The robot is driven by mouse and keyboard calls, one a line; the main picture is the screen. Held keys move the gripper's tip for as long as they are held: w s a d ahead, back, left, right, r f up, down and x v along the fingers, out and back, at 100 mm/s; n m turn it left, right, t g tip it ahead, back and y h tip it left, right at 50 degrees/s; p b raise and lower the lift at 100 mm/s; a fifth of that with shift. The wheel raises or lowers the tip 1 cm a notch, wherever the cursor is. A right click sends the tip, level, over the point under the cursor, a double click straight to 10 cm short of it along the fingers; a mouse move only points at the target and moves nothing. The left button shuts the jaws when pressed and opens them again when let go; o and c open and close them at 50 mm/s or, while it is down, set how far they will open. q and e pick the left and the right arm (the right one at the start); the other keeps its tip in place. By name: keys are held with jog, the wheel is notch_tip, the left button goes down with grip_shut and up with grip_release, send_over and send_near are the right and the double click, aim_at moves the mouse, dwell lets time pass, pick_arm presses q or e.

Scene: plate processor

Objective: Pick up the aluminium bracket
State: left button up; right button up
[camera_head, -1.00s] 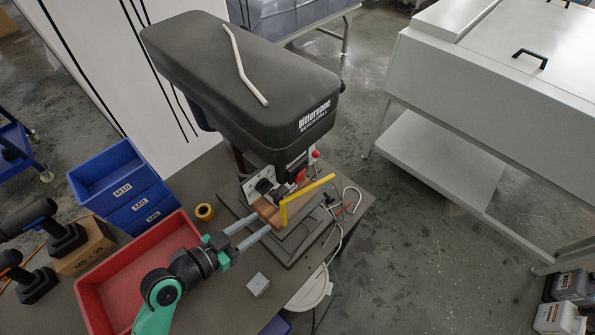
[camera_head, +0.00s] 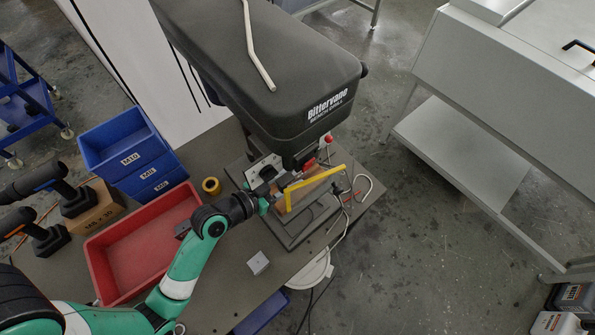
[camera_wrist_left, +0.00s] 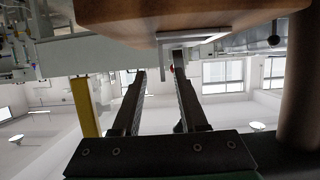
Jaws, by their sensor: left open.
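A pale metal piece (camera_wrist_left: 192,38), which looks like the aluminium bracket, shows in the left wrist view against the wooden block (camera_wrist_left: 190,12), just beyond my fingertips. My left gripper (camera_wrist_left: 160,72) is open, its two dark fingers pointing towards that piece with nothing visible between them. In the head view my left gripper (camera_head: 268,192) is at the drill press table, beside the yellow guard (camera_head: 314,186). The bracket cannot be made out clearly there, as the gripper and guard cover that spot. My right gripper is out of view.
The black drill press head (camera_head: 270,60) overhangs the work area. A red tray (camera_head: 110,285) lies under my left arm. Loose cables (camera_head: 345,215) lie right of the press.

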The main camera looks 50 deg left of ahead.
aim_at(301, 177)
pick_arm(q)
jog(key=x, duration=0.4)
jog(key=shift+w+a, duration=0.15)
jog(key=shift+w, duration=0.2)
grip_shut()
dwell(1.0)
